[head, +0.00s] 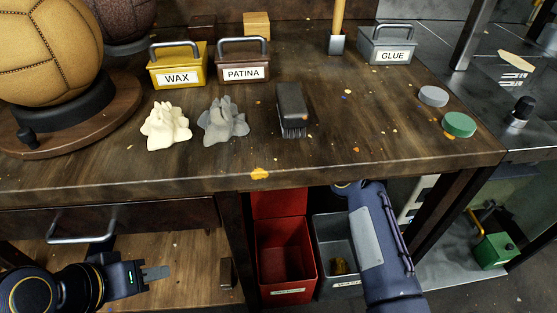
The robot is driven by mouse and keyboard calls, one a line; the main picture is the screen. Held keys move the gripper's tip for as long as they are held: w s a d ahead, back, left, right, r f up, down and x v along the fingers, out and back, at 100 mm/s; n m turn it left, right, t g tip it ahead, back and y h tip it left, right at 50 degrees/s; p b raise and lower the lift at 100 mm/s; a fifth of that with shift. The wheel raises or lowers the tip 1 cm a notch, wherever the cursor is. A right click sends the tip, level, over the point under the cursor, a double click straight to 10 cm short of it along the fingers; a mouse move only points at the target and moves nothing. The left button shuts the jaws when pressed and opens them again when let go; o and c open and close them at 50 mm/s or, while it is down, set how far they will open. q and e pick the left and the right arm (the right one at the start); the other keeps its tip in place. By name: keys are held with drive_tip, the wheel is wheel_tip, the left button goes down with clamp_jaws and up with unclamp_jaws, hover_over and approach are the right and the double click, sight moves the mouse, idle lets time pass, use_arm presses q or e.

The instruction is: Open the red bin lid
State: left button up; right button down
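The red bin (287,264) stands on the floor under the workbench, with a small label low on its front. Its inside shows from above and looks empty. The red lid (279,204) stands raised at the back of the bin, its top cut off by the bench edge. My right arm comes up from the bottom right, in front of the grey bin, and its end goes under the bench edge, so the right gripper is hidden. My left gripper (156,272) is at the lower left, left of the bin and apart from it, with nothing visible between its fingers.
A grey bin (334,240) with something yellow inside stands right of the red one. The workbench (350,110) overhangs both and holds tins, a brush, rags and leather balls. A drawer handle (82,226) is above my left gripper. A green box (494,251) stands at right.

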drive_tip(key=shift+s+d+f, duration=0.15)
drive_tip(key=shift+d+f, duration=0.1)
drive_tip(key=shift+f, duration=0.2)
drive_tip(key=c, duration=1.5)
unclamp_jaws()
drive_tip(key=shift+r, duration=0.2)
drive_tip(key=shift+a+r, duration=0.1)
